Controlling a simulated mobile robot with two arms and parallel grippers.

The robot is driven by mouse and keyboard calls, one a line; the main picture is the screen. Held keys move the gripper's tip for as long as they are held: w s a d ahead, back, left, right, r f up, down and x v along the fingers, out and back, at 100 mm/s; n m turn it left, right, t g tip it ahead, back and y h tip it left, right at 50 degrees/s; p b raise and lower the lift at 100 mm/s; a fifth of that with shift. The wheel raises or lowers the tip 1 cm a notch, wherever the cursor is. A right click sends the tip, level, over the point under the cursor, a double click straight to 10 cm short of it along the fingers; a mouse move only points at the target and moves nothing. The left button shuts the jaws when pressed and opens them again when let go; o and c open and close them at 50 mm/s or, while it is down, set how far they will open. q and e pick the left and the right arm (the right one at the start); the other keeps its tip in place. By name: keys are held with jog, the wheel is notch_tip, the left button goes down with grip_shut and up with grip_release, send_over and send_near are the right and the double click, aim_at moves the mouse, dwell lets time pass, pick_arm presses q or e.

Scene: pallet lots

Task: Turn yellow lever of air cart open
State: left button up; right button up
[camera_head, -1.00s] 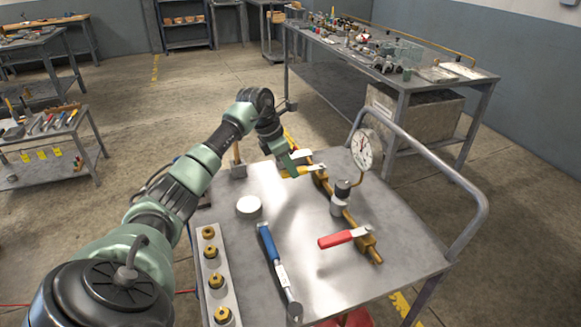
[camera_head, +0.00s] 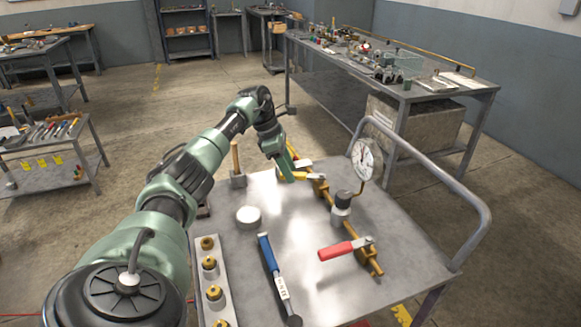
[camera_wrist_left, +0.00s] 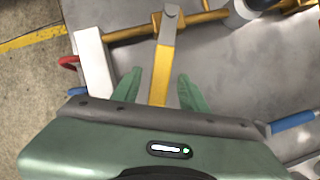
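The yellow lever (camera_head: 309,178) sits on the brass pipe (camera_head: 343,222) at the far side of the cart top and sticks out to the left, across the pipe. In the left wrist view the lever (camera_wrist_left: 162,72) runs from its grey pivot down between my green fingers. My left gripper (camera_head: 289,170) is at the lever's free end. In the left wrist view its fingers (camera_wrist_left: 158,80) stand apart, one on each side of the lever, with a gap visible on both sides. The lever's end is hidden by the gripper body. My right gripper is not in view.
A red-handled lever (camera_head: 338,250), a pressure gauge (camera_head: 364,160) and the cart's push rail (camera_head: 440,170) lie to the right. A blue-handled tool (camera_head: 267,256), a white puck (camera_head: 248,217), a hammer (camera_head: 237,172) and a strip of brass fittings (camera_head: 226,275) are on the cart.

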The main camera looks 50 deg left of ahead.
pick_arm(q)
jog(key=v, duration=0.7)
jog(key=shift+r, duration=0.35)
jog(key=shift+s+a, duration=0.1)
